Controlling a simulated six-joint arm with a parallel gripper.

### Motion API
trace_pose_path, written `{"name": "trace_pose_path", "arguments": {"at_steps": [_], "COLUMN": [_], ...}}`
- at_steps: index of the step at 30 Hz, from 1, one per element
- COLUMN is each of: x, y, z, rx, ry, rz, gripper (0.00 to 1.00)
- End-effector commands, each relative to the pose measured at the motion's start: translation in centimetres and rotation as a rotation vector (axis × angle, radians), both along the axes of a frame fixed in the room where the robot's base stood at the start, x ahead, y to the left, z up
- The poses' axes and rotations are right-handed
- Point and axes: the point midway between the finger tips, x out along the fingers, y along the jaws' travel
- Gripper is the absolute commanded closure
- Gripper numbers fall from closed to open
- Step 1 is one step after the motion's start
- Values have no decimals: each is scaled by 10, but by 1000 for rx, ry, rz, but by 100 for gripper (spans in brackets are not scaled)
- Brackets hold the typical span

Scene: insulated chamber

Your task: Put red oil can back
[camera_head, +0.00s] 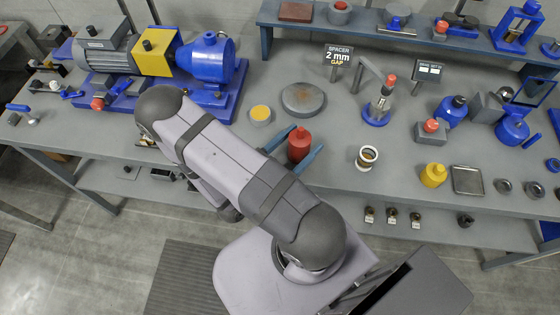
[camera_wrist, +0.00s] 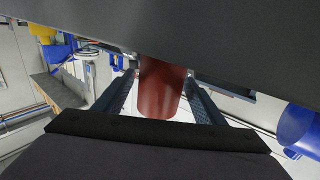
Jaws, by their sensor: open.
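A red oil can (camera_head: 299,145) stands on the grey bench, near the front edge at the middle. My gripper (camera_head: 307,138) is open, with one blue-grey finger on each side of the can. In the wrist view the red can (camera_wrist: 162,92) sits between the two open fingers (camera_wrist: 160,100), with its upper part hidden by a dark surface. I cannot tell whether either finger touches it.
A motor and blue pump (camera_head: 205,58) stand at the left. A white cup (camera_head: 367,158) and a yellow bottle (camera_head: 433,175) stand to the right. A raised back shelf (camera_head: 350,27) holds several items.

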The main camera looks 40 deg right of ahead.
Motion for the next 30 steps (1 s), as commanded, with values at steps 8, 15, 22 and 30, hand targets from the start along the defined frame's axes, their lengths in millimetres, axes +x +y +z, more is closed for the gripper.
{"name": "trace_pose_path", "arguments": {"at_steps": [8, 15, 22, 30], "x": [-6, -12, -16, -17], "y": [40, 68, 84, 87], "z": [-1, -1, 0, 0], "rx": [1, 0, 0, 0], "ry": [-4, -4, -2, -1], "rz": [7, 5, 1, -1], "gripper": [36, 36, 36, 36]}}
